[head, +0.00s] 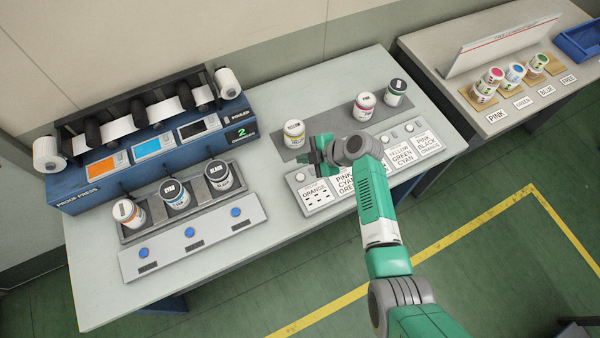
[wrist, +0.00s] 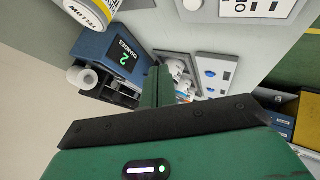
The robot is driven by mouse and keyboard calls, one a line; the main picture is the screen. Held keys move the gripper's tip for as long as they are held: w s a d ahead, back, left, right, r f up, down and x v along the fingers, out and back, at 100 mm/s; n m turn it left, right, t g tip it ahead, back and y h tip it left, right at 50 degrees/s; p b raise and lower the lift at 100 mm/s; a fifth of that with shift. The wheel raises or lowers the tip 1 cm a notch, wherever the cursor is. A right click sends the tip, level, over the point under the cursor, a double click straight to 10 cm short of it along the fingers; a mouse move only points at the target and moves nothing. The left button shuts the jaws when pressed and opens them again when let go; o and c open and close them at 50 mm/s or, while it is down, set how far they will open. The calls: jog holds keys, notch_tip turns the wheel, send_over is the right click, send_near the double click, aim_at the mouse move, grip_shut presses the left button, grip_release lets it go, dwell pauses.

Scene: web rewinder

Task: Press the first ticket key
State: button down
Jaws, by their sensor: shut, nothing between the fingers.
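The ticket panel (head: 319,207) lies at the front of the middle table, with several printed tickets in a row and a round key above each visible one. The first ticket, ORANGE (head: 315,193), is at the left end. Its grey key (head: 299,177) shows just left of my gripper (head: 316,158). A grey round key (wrist: 193,4) and part of a ticket also show at the wrist view's top edge. My gripper is shut and empty, over the panel's back edge. The wrist view shows its fingers (wrist: 158,86) together. My gripper and arm hide the second key; contact is unclear.
A yellow-labelled can (head: 294,133) stands close behind my gripper; pink (head: 364,106) and dark (head: 395,92) cans stand farther right. The blue proof press (head: 95,193) stands left, its display reading 2. A panel with blue buttons (head: 190,232) lies before its three cans.

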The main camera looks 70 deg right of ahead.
aim_at(304, 177)
notch_tip(304, 177, down, 8)
jog(key=b, duration=0.5)
jog(key=shift+f+b, duration=0.25)
jog(key=shift+b, duration=0.35)
dwell(1.3)
jog(key=shift+f+b, duration=0.45)
jog(key=shift+b, duration=0.2)
jog(key=shift+f+b, duration=0.35)
jog(key=shift+b, duration=0.15)
dwell(0.3)
jog(key=shift+r, duration=0.1)
jog(key=shift+r+p, duration=0.45)
jog(key=shift+r, duration=0.25)
